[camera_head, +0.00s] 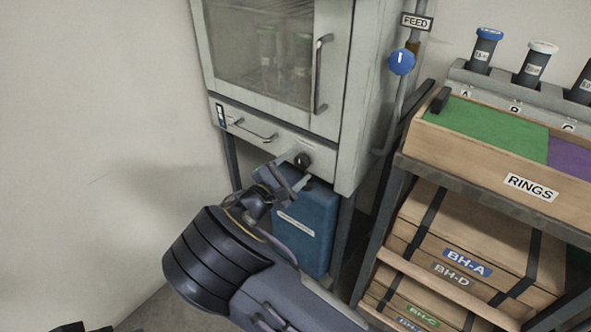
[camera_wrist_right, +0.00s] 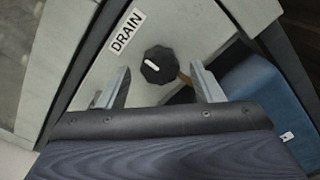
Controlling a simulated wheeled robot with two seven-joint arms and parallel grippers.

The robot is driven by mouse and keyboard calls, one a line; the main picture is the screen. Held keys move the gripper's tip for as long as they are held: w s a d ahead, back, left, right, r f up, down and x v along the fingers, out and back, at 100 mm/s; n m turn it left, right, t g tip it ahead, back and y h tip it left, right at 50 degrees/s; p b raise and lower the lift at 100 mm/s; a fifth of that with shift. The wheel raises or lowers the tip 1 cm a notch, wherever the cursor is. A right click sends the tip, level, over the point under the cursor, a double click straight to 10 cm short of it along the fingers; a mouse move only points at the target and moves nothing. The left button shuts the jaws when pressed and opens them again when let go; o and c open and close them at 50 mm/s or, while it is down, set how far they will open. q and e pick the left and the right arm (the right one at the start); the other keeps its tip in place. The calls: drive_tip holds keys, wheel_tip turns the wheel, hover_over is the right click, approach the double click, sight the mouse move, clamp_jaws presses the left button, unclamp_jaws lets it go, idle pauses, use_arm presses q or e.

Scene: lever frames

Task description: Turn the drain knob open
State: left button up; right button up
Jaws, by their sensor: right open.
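The drain knob (camera_head: 302,160) is a small black knob on the lower front panel of a grey cabinet (camera_head: 335,150). In the right wrist view the knob (camera_wrist_right: 159,65) is black with a lobed rim and a white pointer line, beside a white DRAIN label (camera_wrist_right: 126,31). My right gripper (camera_head: 285,172) is just in front of the panel by the knob. In the wrist view its two fingers (camera_wrist_right: 160,88) are open, one on each side below the knob, with nothing between them. I cannot tell whether a finger touches the knob.
A blue container (camera_head: 305,235) stands under the cabinet. A drawer handle (camera_head: 252,130) is left of the knob. At right, a rack holds a RINGS tray (camera_head: 460,160) and wooden boxes (camera_head: 470,235). A blue FEED knob (camera_head: 401,62) is on a pipe.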

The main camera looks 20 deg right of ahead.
drive_tip(key=shift+w+d, duration=0.25)
drive_tip(key=shift+d, duration=0.05)
drive_tip(key=c, duration=1)
drive_tip(key=shift+r+n+p, duration=0.15)
drive_tip(key=shift+n+p, duration=0.25)
drive_tip(key=shift+p, duration=0.4)
drive_tip(key=n+p, duration=0.6)
drive_tip(key=p, duration=0.2)
drive_tip(key=shift+s+n, duration=0.1)
drive_tip(key=shift+n, duration=0.2)
drive_tip(key=shift+n+p, duration=0.95)
drive_tip(key=shift+n, duration=0.25)
drive_tip(key=shift+n+p, duration=0.7)
drive_tip(key=shift+n, duration=0.3)
drive_tip(key=shift+f, duration=0.2)
